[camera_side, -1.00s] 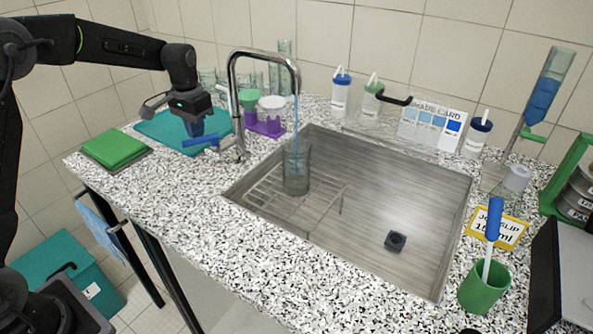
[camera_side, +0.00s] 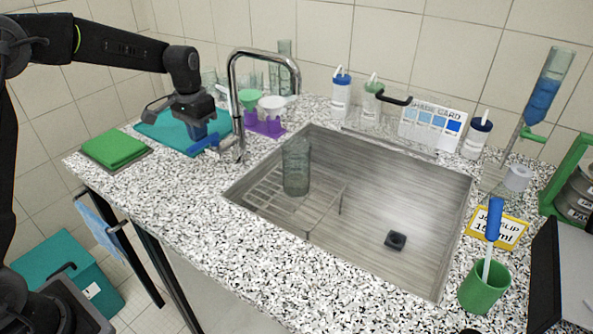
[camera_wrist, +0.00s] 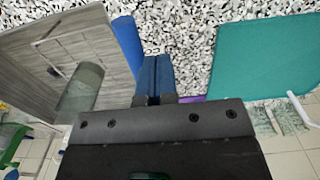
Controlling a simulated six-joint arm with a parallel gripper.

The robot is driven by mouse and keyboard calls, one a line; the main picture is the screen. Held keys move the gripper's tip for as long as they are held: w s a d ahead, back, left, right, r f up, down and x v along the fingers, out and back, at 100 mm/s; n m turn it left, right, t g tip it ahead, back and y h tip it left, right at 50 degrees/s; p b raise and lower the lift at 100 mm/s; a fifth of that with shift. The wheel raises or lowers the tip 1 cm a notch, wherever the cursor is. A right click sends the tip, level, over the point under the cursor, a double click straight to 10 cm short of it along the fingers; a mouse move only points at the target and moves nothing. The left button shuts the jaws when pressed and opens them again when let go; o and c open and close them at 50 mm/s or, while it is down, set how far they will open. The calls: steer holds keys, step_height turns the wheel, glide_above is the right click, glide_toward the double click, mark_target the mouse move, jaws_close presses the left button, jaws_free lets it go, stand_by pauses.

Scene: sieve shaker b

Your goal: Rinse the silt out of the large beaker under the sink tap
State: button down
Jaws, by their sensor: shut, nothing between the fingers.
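The large beaker (camera_side: 297,168) is clear, grey-green glass and stands upright on the wire rack (camera_side: 325,206) in the sink, below the tap spout (camera_side: 294,90). Its contents are hard to make out. No water stream shows from the tap. The tap's blue lever (camera_side: 205,145) points left from the tap base. My gripper (camera_side: 199,138) is shut and empty, beside the lever; I cannot tell if they touch. In the wrist view the closed blue fingers (camera_wrist: 154,62) are just right of the lever (camera_wrist: 127,42), and the beaker (camera_wrist: 82,87) is at the left.
The steel sink (camera_side: 410,200) has a drain (camera_side: 396,241). A teal mat (camera_side: 165,135) and green cloth (camera_side: 114,148) lie left of the tap. A purple funnel holder (camera_side: 265,126) stands behind the tap. Lidded bottles line the back. The counter front-left is clear.

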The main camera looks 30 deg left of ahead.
stand_by(0.3)
step_height(320, 180, up, 7)
steer(key=shift+a, duration=0.45)
steer(key=shift+s+r, duration=0.1)
steer(key=s+d+r+t, duration=0.1)
steer(key=s+d+r, duration=0.25)
steer(key=s, duration=0.35)
steer(key=s+d+r+t, duration=0.2)
steer(key=s+d+r, duration=0.1)
steer(key=s+d, duration=0.25)
steer(key=s+d+f+t, duration=0.1)
steer(key=s+f, duration=0.1)
steer(key=s, duration=0.5)
steer(key=s+d+f+t, duration=0.1)
steer(key=s+d+f, duration=0.1)
steer(key=s, duration=0.5)
steer(key=shift+d+f+t, duration=0.2)
steer(key=shift+f+t, duration=0.05)
steer(key=shift+t, duration=0.05)
